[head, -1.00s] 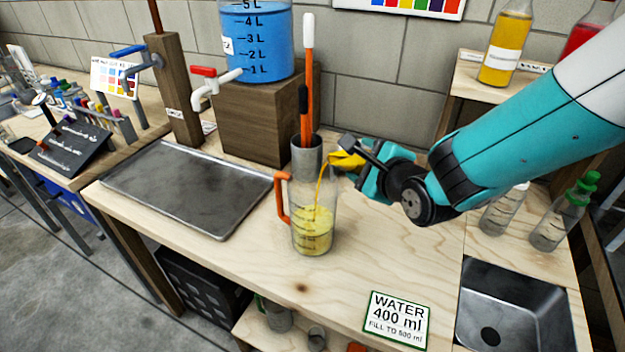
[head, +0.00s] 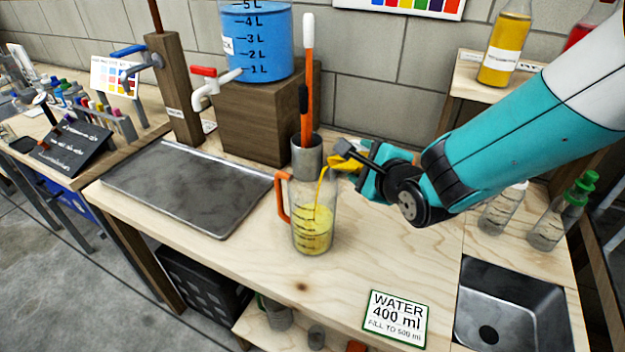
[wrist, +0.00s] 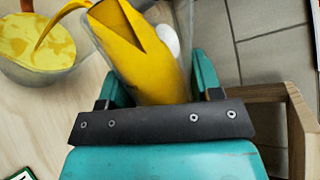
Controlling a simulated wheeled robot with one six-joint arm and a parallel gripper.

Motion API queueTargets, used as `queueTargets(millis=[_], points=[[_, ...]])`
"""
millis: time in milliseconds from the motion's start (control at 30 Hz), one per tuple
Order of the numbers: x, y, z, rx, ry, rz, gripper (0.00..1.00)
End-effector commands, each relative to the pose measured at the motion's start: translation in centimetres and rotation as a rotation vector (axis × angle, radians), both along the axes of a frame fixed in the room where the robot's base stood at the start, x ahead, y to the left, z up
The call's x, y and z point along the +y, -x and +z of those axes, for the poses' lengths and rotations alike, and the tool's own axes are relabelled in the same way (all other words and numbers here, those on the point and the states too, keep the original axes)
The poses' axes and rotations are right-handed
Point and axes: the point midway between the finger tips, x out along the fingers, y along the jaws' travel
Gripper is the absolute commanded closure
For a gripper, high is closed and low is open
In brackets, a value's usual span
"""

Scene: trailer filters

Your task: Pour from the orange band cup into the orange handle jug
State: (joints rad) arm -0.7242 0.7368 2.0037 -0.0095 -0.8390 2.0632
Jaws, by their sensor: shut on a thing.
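The orange handle jug (head: 313,215) stands upright on the wooden bench, clear-walled, with yellow liquid in its lower part and the orange handle on its left. My gripper (head: 362,168) is shut on a tilted clear cup (head: 343,162) just right of and above the jug's rim. A yellow stream runs from the cup's lip into the jug. In the wrist view the cup (wrist: 135,50) lies between my fingers with yellow liquid along its side, and the jug (wrist: 38,75) is at upper left. The cup's orange band cannot be made out.
A metal pot (head: 306,155) with long-handled tools stands right behind the jug. A metal tray (head: 185,188) lies to the left, a sink (head: 515,305) is at front right, and a water sign (head: 396,318) is at the front edge. Bottles (head: 500,210) stand at right.

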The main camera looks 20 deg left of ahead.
Motion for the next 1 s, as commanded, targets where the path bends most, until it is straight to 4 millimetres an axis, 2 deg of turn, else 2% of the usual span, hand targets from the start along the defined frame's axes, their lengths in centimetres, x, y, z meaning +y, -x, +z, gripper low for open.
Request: queueTargets(millis=[1000], points=[[0.04, 0.0, 0.54, -0.038, 0.059, 0.0, 0.74]])
